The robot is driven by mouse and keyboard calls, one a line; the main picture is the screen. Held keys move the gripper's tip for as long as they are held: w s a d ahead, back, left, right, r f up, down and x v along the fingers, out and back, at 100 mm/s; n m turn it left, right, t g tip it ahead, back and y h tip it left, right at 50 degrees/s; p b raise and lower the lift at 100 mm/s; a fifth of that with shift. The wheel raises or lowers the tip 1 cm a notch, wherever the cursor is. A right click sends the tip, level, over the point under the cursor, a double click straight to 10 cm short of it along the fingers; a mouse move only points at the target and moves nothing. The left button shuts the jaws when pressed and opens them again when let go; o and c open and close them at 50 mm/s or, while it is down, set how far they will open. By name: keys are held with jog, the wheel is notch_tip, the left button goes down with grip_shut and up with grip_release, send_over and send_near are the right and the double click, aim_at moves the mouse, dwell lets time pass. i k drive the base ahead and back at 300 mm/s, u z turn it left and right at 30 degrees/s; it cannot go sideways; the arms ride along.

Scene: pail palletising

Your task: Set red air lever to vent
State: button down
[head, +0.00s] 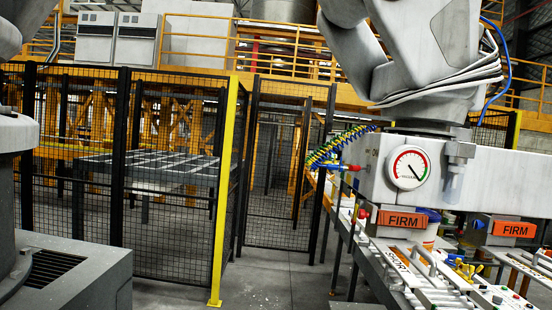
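A white box-shaped tool head (460,180) hangs under a thick grey-white arm (425,45) at the right. A round gauge with a red and green rim (408,167) is on its front. A small red part (352,167), which looks like the red air lever, sticks out from the head's left end, by the coiled blue, yellow and green hoses (338,148). It is too small to tell which way it is set, and I cannot read a vent mark. My gripper does not show in this view.
Below the head are orange FIRM labels (403,222) and a white panel marked SHORT (398,262) with handles. Mesh fencing (175,215) with a yellow post (225,200) stands at the centre-left. A grey housing (70,275) fills the lower left. The middle floor (280,280) is clear.

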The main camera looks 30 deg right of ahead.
aim_at(351, 168)
jog(key=i, duration=1.45)
jog(key=z, duration=0.55)
